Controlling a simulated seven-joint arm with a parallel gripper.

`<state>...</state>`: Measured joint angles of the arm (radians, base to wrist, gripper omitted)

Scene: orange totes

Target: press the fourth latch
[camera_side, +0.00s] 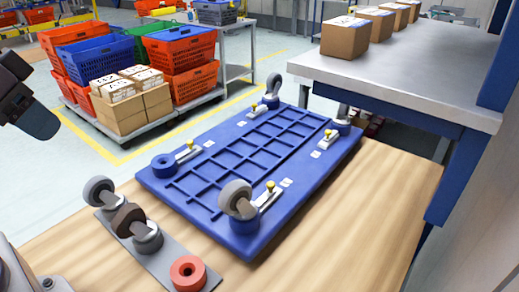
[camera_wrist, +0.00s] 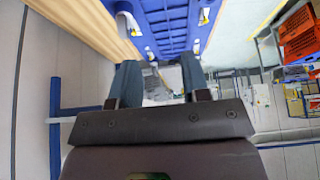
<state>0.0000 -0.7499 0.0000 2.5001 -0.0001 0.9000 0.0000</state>
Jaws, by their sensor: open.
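A blue platform (camera_side: 215,212) lies on the wooden table with a raised grid on top. It carries four latches with yellow knobs: left (camera_side: 190,146), front (camera_side: 268,192), right (camera_side: 328,136) and back (camera_side: 254,109). I cannot tell which is the fourth. Grey casters sit at the front (camera_side: 237,194), back (camera_side: 273,86) and right corners; the left corner shows an empty blue ring (camera_side: 163,165). In the wrist view, my gripper (camera_wrist: 158,72) is open and empty, its dark fingers apart, with the platform (camera_wrist: 172,22) beyond them. No latch is touched.
A grey plate (camera_side: 172,258) with casters and a red ring (camera_side: 188,272) lies on the table (camera_side: 335,225) at front left. A metal-topped bench (camera_side: 400,85) with cardboard boxes stands behind right. Carts with orange, blue and green totes (camera_side: 180,52) stand at the back left.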

